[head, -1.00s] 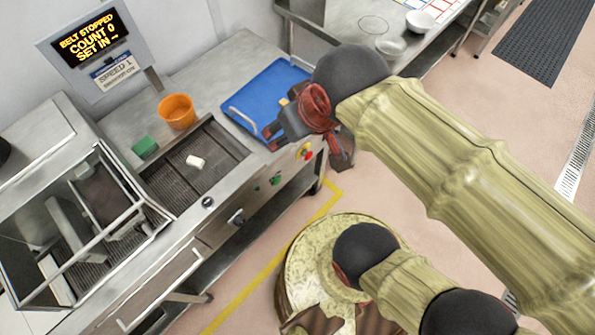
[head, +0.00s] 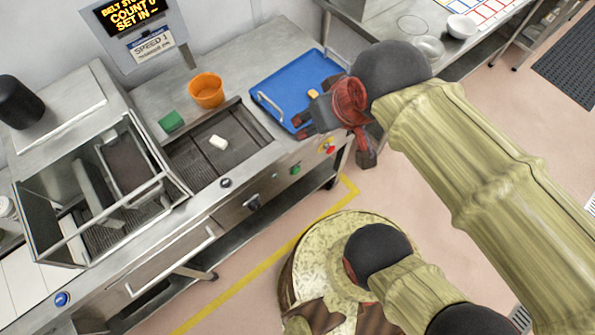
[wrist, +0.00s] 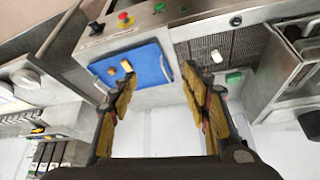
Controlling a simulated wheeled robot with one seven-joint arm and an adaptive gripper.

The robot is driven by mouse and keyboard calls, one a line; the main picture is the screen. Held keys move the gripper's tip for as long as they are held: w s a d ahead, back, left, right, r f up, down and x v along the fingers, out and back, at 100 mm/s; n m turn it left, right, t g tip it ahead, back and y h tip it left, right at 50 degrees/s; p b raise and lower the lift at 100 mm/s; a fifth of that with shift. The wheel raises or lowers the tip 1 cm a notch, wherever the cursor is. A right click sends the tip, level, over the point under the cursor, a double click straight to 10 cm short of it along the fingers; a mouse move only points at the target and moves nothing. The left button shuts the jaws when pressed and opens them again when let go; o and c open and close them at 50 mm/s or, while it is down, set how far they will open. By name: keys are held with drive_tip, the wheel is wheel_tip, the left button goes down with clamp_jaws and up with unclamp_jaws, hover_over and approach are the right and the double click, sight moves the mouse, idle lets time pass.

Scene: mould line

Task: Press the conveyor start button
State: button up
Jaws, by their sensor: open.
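A green button (head: 295,170) sits on the front panel of the steel conveyor bench (head: 222,217). Right of it is a red button on yellow (head: 329,148), which also shows in the wrist view (wrist: 123,18). My gripper (head: 335,138) is open and empty, over the bench's front right, by the blue tray's near right corner. In the head view it appears up and right of the green button. The display (head: 127,14) is partly cut off and reads "COUNT 0".
The blue tray (head: 277,80) holds small orange pieces. An orange bowl (head: 206,92), a green block (head: 171,122) and a white piece (head: 218,142) on the dark belt (head: 190,165) lie further left. A black knob (head: 252,203) sticks out of the front panel. Floor before the bench is partly clear.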

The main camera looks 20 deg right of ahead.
clamp_jaws()
idle(0.5)
idle(1.3)
